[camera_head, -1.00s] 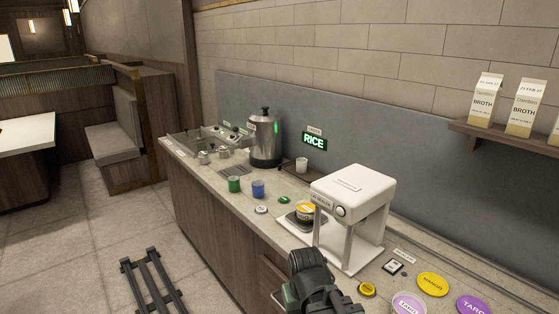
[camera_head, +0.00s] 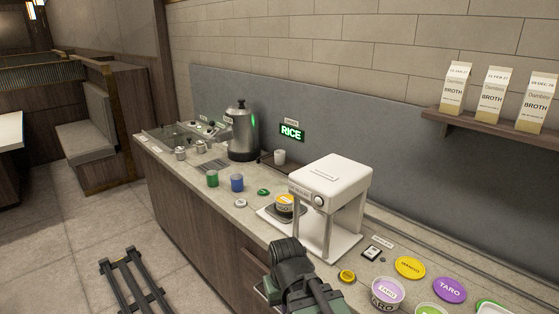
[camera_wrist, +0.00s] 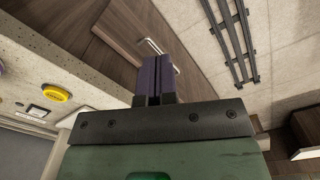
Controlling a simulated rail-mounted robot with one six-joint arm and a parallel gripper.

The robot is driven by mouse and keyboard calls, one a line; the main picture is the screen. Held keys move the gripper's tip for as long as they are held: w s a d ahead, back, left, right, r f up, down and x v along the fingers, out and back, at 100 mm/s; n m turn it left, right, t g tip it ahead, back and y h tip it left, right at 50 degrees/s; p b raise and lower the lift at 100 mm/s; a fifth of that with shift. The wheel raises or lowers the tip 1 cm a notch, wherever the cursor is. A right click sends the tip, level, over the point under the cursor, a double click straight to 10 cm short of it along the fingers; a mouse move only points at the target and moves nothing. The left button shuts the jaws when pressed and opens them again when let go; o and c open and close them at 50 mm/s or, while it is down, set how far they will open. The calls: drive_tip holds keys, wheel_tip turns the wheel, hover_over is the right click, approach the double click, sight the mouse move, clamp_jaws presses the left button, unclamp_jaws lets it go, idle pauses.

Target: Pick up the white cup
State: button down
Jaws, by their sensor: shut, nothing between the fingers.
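A small white cup (camera_head: 279,157) stands at the back of the counter, on a dark tray (camera_head: 268,164) below the green RICE sign. It is not in the wrist view. My gripper shows in the wrist view (camera_wrist: 154,76) with its purple fingers together and nothing between them. It is in front of the wooden cabinet face beside the counter edge. In the head view my arm is at the bottom centre, far from the cup, and the fingertips are hidden.
A white sealing machine (camera_head: 330,180) with a yellow-lidded tub in it stands between my arm and the tray. A TARO tub (camera_head: 387,292) is at front right. Floor rails (camera_head: 130,280) lie left.

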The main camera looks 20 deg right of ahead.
idle(0.3)
drive_tip(key=shift+c, duration=0.8)
unclamp_jaws()
